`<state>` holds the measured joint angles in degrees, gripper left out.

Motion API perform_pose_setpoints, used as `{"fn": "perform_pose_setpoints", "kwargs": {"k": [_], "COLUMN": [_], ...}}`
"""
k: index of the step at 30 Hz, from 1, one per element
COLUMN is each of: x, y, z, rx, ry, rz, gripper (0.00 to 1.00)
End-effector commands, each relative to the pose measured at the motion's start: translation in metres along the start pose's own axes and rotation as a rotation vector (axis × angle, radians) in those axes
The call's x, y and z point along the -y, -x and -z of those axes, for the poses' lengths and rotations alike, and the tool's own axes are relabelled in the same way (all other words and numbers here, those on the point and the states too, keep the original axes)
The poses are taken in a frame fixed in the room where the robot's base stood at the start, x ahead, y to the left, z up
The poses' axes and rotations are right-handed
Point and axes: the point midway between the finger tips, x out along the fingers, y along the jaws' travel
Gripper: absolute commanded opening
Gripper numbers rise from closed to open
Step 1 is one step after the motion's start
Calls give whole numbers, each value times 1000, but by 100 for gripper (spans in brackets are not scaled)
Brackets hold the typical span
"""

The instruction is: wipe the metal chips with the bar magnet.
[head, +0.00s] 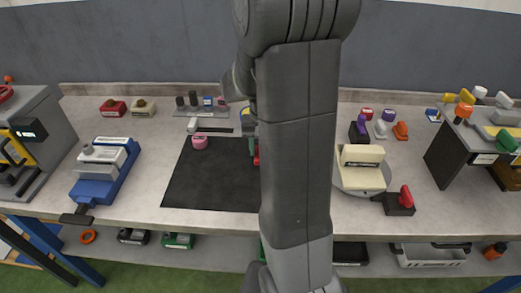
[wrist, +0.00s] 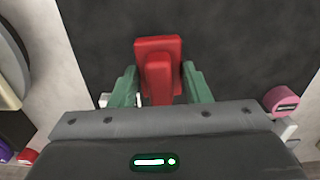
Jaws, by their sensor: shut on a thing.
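My gripper (wrist: 160,78) has two green fingers, shut on a red block with a raised grip, which looks like the bar magnet (wrist: 158,48). In the wrist view the bar magnet is over the black mat (wrist: 235,30); I cannot tell whether it touches the mat. In the head view my arm hides most of my gripper (head: 252,147), and only a small red part of the bar magnet (head: 256,158) shows beside it, over the right part of the black mat (head: 205,185). I cannot make out any metal chips in either view.
A pink round object (head: 200,141) sits at the mat's back edge, also in the wrist view (wrist: 281,99). A blue vise-like device (head: 100,175) stands left. A turntable (head: 362,182) with a cream block (head: 361,163) and a red-handled switch (head: 401,202) are right. Small items line the back.

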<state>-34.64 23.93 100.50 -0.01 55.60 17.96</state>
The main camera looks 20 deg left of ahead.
Motion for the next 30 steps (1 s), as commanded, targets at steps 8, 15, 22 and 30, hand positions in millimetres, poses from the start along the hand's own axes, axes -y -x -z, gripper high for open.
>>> {"fn": "perform_pose_setpoints", "kwargs": {"k": [8,15,22,30], "x": [-7,-11,-11,-11], "y": [30,44,43,43], "z": [2,3,3,3], "rx": [0,-1,-1,-1], "ry": [-3,-4,-4,-3], "rz": [0,0,0,0], "gripper": [22,22,22,22]}}
